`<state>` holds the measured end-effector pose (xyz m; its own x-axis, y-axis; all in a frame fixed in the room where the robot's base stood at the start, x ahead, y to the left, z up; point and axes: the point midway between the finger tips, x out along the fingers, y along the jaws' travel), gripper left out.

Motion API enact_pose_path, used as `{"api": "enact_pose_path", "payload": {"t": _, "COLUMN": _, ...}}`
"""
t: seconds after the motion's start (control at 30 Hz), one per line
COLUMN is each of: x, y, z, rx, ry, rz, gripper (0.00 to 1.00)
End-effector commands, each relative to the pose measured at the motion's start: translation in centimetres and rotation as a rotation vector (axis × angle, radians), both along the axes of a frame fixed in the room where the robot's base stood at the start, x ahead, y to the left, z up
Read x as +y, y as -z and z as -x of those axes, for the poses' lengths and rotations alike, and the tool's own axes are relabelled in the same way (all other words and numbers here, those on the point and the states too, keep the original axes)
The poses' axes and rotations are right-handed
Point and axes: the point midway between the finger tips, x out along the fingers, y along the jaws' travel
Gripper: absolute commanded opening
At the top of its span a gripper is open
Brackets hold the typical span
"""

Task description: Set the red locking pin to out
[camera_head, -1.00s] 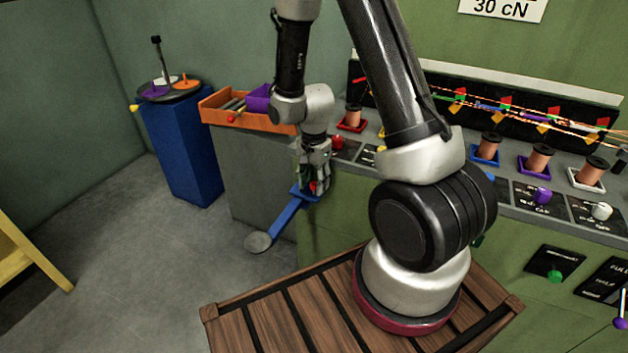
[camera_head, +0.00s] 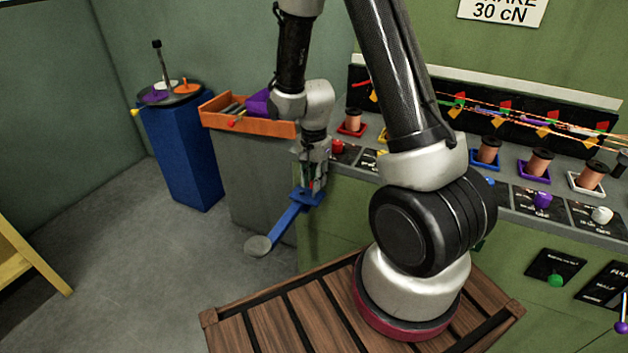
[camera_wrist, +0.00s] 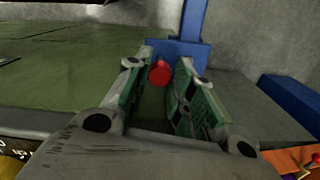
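The red locking pin (camera_wrist: 160,72) shows its round red end in the wrist view, in front of a blue bracket (camera_wrist: 188,50). My gripper (camera_wrist: 164,80) is open, with one green-padded finger on each side of the pin and a gap visible to both. Whether the fingertips reach past the pin's head is hard to tell. In the head view my gripper (camera_head: 313,184) points down over the blue bracket at the console's left end and mostly hides the pin. A blue arm (camera_head: 284,222) runs from the bracket to a grey round pad.
An orange tray (camera_head: 262,127) with a purple block stands left of my gripper. A blue pedestal (camera_head: 184,155) with a disc stands further left. The console (camera_head: 340,215) with spools and knobs extends right. The floor at the left is open.

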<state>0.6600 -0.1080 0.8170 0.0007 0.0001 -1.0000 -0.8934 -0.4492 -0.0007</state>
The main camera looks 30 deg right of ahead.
Motion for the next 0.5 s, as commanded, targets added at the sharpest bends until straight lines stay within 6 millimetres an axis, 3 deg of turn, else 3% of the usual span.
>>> {"api": "enact_pose_path", "payload": {"t": 0.07, "x": 0.0, "y": 0.0, "z": 0.0, "rx": 0.000, "ry": 0.000, "rz": 0.000, "gripper": 0.44}}
{"api": "enact_pose_path", "payload": {"t": 0.37, "x": 0.0, "y": 0.0, "z": 0.0, "rx": 0.000, "ry": 0.000, "rz": 0.000, "gripper": 0.44}}
{"api": "enact_pose_path", "payload": {"t": 0.5, "x": 0.0, "y": -1.1, "z": -0.1, "rx": -0.002, "ry": 0.000, "rz": 0.000, "gripper": 0.44}}
